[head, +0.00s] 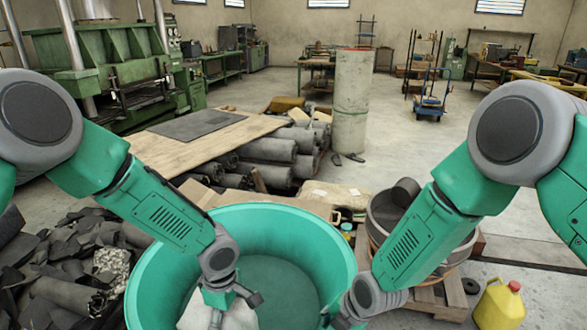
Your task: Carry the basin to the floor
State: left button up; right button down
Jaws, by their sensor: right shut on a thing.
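The basin (318,232) is a large round teal tub at the bottom middle of the head view. Its lower part is cut off by the picture's edge. My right gripper (338,318) is at the basin's right wall and is shut on its rim; the fingertips are partly out of view. My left gripper (236,304) shows in front of the basin's inside, left of its middle. Its fingers are small and partly cut off, so I cannot tell whether they are open or touch the basin. A pale shape below it is unclear.
Dark scrap sheets (65,255) lie at the left. Grey rolls (268,150) and a wooden board (175,150) lie beyond the basin. A metal drum (385,212) on a pallet and a yellow canister (498,303) stand right. Concrete floor (430,155) is clear farther back.

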pick_arm(q)
jog(key=f+b, duration=1)
jog(key=f, duration=0.1)
jog(key=shift+w+a+b, duration=0.25)
jog(key=shift+b, duration=0.1)
jog(key=shift+s, duration=0.1)
jog(key=shift+r, duration=0.1)
